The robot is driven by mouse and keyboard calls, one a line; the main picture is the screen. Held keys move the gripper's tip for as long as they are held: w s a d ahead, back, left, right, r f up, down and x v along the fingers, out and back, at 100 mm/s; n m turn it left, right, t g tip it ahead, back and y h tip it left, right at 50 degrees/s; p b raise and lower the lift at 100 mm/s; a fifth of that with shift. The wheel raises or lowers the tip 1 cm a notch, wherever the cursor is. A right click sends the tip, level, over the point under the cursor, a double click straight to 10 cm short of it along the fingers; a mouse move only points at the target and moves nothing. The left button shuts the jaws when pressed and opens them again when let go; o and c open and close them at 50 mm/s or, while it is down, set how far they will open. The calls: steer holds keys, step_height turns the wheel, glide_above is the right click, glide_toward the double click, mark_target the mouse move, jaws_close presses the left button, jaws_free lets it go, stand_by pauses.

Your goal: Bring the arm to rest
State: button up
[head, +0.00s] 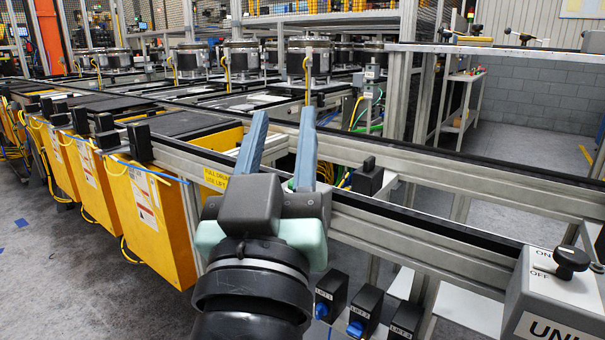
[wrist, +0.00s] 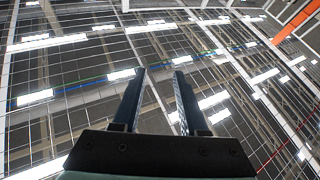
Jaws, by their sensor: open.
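My gripper (head: 280,150) is in the middle of the head view, with its two blue-grey fingers pointing up and apart. Nothing is between the fingers. It stands in front of the conveyor frame (head: 420,215), and I cannot tell the exact gap between them. In the wrist view my gripper (wrist: 158,95) shows two dark fingers spread apart, with only the ceiling and its lights behind them.
Yellow boxes (head: 165,225) hang along the conveyor at the left. A grey control box with a black knob (head: 550,295) stands at the lower right. Blue-knobbed switches (head: 330,295) sit below the rail. Clutch units (head: 308,62) stand on pallets behind. Grey floor is open at the lower left.

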steer(key=s+d+r+t+y, duration=0.2)
steer(key=s+r+t, duration=0.2)
steer(key=s+r, duration=0.6)
step_height(320, 180, up, 33)
steer(key=w+p, duration=0.2)
steer(key=p, duration=3)
steer(key=shift+a+f+m, duration=0.15)
steer(key=shift+m, duration=0.15)
steer(key=shift+s, duration=0.15)
